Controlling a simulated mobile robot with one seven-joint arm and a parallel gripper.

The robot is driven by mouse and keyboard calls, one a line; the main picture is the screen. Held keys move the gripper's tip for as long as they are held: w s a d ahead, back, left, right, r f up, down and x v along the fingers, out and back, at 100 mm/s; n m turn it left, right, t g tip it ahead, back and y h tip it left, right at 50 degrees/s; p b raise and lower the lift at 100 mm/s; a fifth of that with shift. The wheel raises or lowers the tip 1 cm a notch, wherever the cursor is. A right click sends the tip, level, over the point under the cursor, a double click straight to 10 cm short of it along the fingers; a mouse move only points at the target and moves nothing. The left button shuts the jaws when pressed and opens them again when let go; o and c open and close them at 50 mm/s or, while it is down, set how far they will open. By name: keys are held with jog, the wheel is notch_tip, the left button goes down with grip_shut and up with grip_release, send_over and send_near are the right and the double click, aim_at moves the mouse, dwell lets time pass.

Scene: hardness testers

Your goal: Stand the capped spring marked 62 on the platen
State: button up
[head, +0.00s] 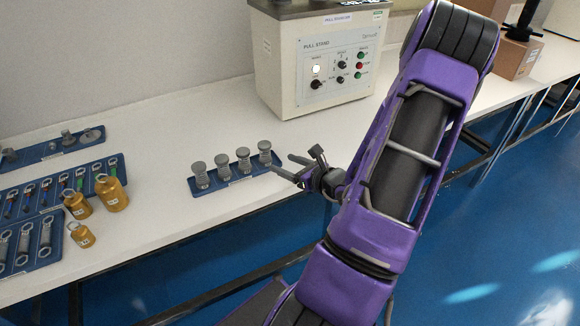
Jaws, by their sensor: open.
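Several grey capped springs stand upright in a row on a small blue tray (235,184) on the white bench; the rightmost spring (264,153) is nearest my gripper. Their marks are too small to read, so I cannot tell which is 62. My gripper (282,163) is open, its two fingers apart and pointing left, just right of the rightmost spring. Nothing shows between the fingers. I cannot make out a platen; only the lower part of the pull stand (318,70) is in view, and its top is cut off.
Brass weights (112,194) with rings stand at the left, beside blue trays of eyebolts and tools (40,262). A blue tray of grey parts (62,143) lies behind. Cardboard boxes (515,55) and a black stand (523,22) are at back right. The bench between the weights and spring tray is clear.

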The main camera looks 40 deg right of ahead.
aim_at(266, 145)
jog(key=shift+b+x, duration=1.35)
jog(key=shift+x, duration=3.25)
grip_shut()
jog(key=shift+f, duration=0.1)
jog(key=shift+r+p, duration=2.6)
jog(key=shift+r, duration=1.05)
